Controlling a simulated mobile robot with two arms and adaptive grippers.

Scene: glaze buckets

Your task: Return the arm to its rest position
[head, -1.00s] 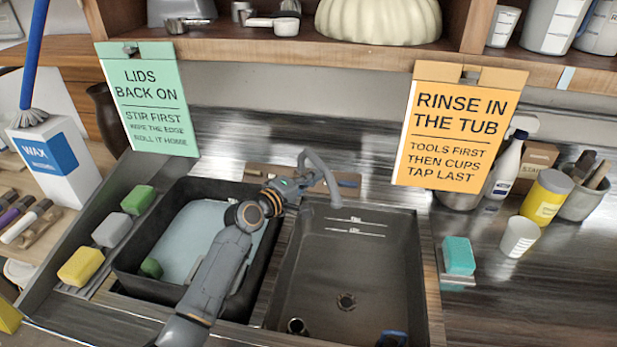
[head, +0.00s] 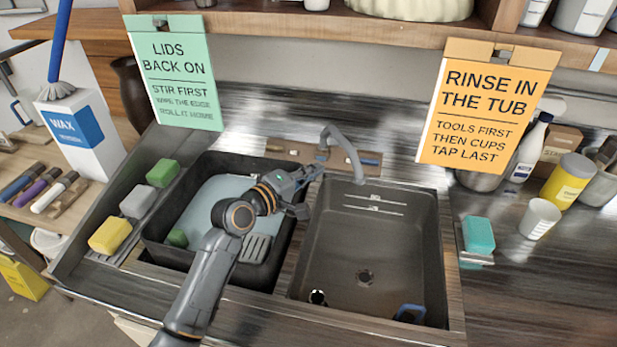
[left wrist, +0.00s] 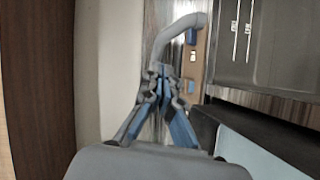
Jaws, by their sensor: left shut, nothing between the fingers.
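My left arm comes in over the black tub on the left side of the sink unit. Its gripper (head: 314,172) points toward the grey tap (head: 345,150) at the back of the counter. In the left wrist view the gripper (left wrist: 160,72) has its fingertips together with nothing between them. The tap (left wrist: 180,30) shows just past the fingertips there; I cannot tell whether they touch. My right gripper is in neither view.
The grey sink basin (head: 365,245) is mostly empty. Sponges line the left ledge. A teal sponge (head: 479,234) and white cup (head: 540,218) stand right. Two signs hang from the shelf.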

